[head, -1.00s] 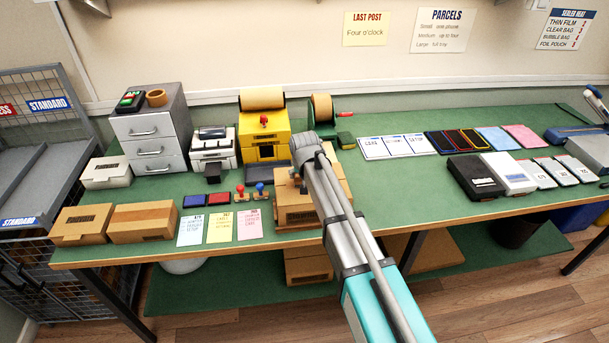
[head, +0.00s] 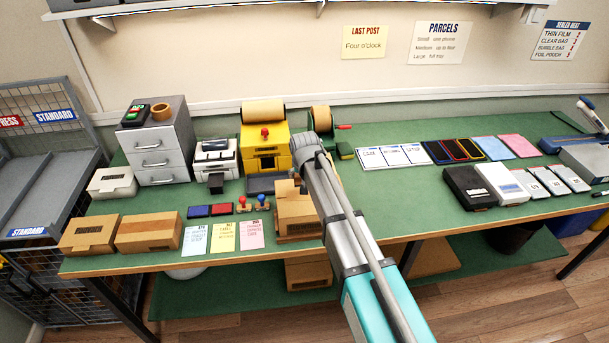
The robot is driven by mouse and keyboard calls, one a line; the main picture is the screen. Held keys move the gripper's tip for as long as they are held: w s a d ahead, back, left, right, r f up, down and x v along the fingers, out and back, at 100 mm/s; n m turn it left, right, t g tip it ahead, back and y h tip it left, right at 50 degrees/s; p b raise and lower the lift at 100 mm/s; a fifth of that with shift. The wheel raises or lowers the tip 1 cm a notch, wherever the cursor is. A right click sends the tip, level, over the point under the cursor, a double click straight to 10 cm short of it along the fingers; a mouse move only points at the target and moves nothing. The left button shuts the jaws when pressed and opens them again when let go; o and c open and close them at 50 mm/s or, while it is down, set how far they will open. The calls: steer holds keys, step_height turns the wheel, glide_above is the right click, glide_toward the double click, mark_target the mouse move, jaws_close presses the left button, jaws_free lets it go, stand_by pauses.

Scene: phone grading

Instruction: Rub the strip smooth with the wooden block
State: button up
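A cardboard carton (head: 297,222) stands on the green bench, partly behind my arm, with a raised tan piece at its top left. Its top is mostly hidden, and I cannot make out a strip on it. I cannot pick out the wooden block. My arm reaches from the bottom of the view up and over the carton's right side. Its far end bends away behind the arm links, so my gripper's fingers are hidden, as is anything between them.
A yellow machine (head: 264,137) with a tape roll and a green dispenser (head: 345,150) stand behind the carton. Stamps (head: 262,202), ink pads and paper cards (head: 223,235) lie to its left. Two small boxes (head: 148,226) sit farther left.

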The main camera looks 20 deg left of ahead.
steer(key=shift+r, duration=0.1)
steer(key=shift+r+p, duration=1.4)
steer(key=shift+p, duration=0.15)
step_height(320, 180, down, 5)
steer(key=b, duration=0.4)
steer(key=shift+s+r+b, duration=0.1)
steer(key=shift+r+b, duration=0.05)
steer(key=shift+b, duration=0.25)
